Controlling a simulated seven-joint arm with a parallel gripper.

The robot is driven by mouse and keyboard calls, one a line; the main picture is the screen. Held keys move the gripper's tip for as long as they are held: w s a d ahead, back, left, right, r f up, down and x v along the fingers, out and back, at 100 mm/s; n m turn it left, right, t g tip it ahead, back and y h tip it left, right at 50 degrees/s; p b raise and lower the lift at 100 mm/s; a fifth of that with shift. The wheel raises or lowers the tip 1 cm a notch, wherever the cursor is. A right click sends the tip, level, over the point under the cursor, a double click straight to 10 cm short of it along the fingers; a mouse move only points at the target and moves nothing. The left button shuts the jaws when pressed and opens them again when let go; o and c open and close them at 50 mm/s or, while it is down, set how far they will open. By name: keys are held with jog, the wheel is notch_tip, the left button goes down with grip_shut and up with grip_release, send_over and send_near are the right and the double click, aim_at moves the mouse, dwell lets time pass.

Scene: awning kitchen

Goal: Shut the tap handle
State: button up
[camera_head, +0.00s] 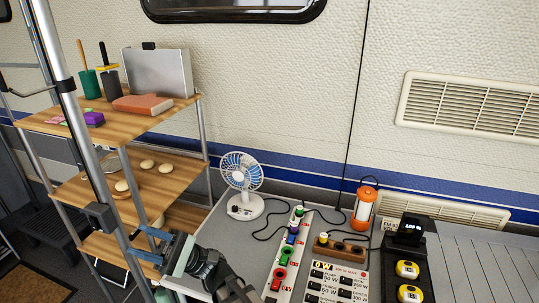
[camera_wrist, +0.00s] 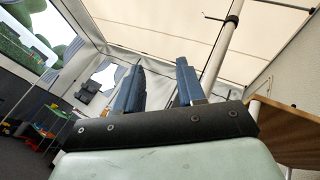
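I cannot make out a tap or a tap handle in either view. My gripper (camera_head: 150,245) is at the lower left of the head view, beside the front of the wooden shelf rack, with its blue fingers pointing left. In the wrist view my gripper (camera_wrist: 158,82) shows its two blue fingers apart with nothing between them. It points up toward the awning roof and touches nothing that I can see.
A wooden shelf rack (camera_head: 170,178) with metal posts stands close to my gripper. The grey counter holds a fan (camera_head: 241,172), a power strip (camera_head: 287,262) with coloured plugs, an orange lantern (camera_head: 364,207) and a black tray (camera_head: 390,268). Cables lie between them.

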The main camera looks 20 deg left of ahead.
jog(key=w+d+r+n+g+h, duration=0.1)
jog(key=w+d+r+n+h, duration=0.1)
jog(key=w+d+r, duration=0.4)
jog(key=w+d+f+n+t+y, duration=0.2)
jog(key=w+d+t, duration=0.8)
jog(key=w+d, duration=0.2)
jog(key=w+d+f+n+t+h, duration=0.1)
jog(key=w+d+f+t, duration=0.25)
jog(key=d, duration=0.55)
jog(key=w+d+f+n+t+h, duration=0.15)
jog(key=w+d+t, duration=0.3)
jog(key=d, duration=0.45)
jog(key=w+d+f+t+h, duration=0.1)
jog(key=w+d+f+t, duration=0.25)
jog(key=d, duration=0.55)
jog(key=d+f+m+t+h, duration=0.1)
jog(key=d+m+t+h, duration=0.45)
jog(key=d, duration=4.35)
jog(key=s+d+r+m+h, duration=0.1)
jog(key=s+d+m+h, duration=0.15)
jog(key=d, duration=0.85)
jog(key=s+d+r+m+h, duration=0.1)
jog(key=s+d+h, duration=0.2)
jog(key=d, duration=0.8)
jog(key=s+d+r+m+h, duration=0.1)
jog(key=s+d+m+h, duration=0.15)
jog(key=d, duration=0.85)
jog(key=shift+n+h, duration=0.4)
jog(key=x, duration=1.3)
jog(key=shift+a, duration=0.3)
